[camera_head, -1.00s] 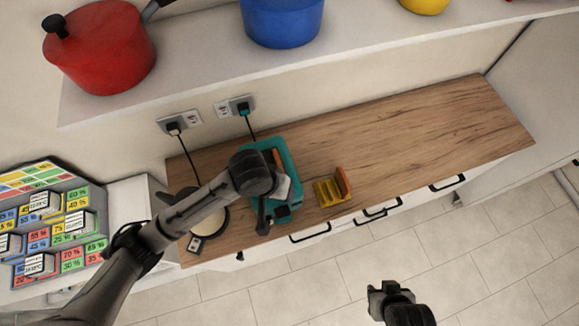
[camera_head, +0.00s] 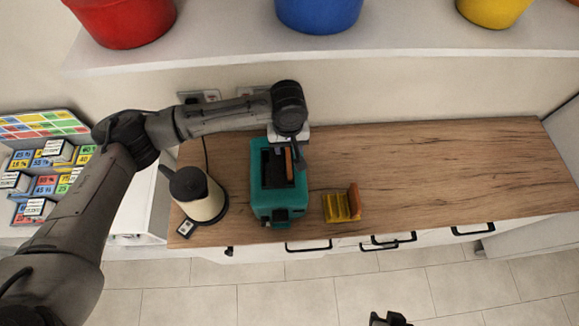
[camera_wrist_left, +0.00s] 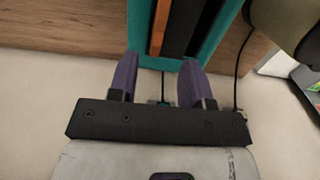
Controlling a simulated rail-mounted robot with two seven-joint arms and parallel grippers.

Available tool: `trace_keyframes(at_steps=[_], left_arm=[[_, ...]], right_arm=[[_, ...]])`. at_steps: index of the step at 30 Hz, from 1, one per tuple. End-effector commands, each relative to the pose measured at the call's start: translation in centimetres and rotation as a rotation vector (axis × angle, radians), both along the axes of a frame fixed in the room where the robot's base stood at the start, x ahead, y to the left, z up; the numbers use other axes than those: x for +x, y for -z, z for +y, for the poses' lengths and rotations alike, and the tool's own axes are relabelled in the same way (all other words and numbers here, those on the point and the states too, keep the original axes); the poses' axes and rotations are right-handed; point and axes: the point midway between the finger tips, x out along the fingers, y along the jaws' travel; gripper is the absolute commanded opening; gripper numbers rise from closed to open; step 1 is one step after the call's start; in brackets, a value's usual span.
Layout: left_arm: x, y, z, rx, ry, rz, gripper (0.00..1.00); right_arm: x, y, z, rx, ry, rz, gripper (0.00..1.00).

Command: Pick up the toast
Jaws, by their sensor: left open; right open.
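The teal toaster (camera_head: 272,203) stands on the wooden counter. An orange-brown toast slice (camera_head: 289,166) shows in one of its slots; it also shows in the left wrist view (camera_wrist_left: 159,28), beside a dark slot. My left gripper (camera_wrist_left: 157,80) is open and empty, its two purple fingers apart near the toaster's end. In the head view my left wrist hangs over the toaster's back end and hides part of it. I cannot tell the exact height of the fingers above the toaster. My right gripper (camera_head: 390,319) is open and empty, low at the bottom edge, away from the counter.
A yellow rack (camera_head: 338,208) with a brown slice (camera_head: 354,199) in it stands right of the toaster. A cream kettle (camera_head: 203,199) stands left. A shelf (camera_head: 400,48) with pots runs above. The counter's right part (camera_head: 450,170) is clear.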

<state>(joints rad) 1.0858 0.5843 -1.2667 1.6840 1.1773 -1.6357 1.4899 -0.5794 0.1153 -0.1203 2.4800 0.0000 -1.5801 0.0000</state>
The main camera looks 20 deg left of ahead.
Motion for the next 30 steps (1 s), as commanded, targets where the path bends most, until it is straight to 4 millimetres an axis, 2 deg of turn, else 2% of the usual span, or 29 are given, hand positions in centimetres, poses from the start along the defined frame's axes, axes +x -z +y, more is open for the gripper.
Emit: trace_keyframes(at_steps=[6,14,24,30], left_arm=[[0.0,3.1,0.0,0.001,0.001,0.000,0.45],[0.0,4.4,0.0,0.001,0.003,-0.002,0.45],[0.0,8.4,-0.1,0.000,0.002,-0.001,0.45],[0.0,9.4,0.0,-0.001,0.003,-0.003,0.45]], right_arm=[[0.0,-0.1,0.0,0.001,0.000,0.001,0.44],[0.0,-0.1,0.0,-0.002,-0.002,0.001,0.44],[-0.1,-0.5,-0.3,-0.010,-0.006,0.001,0.44],[-0.1,-0.6,-0.3,-0.009,-0.005,0.001,0.44]])
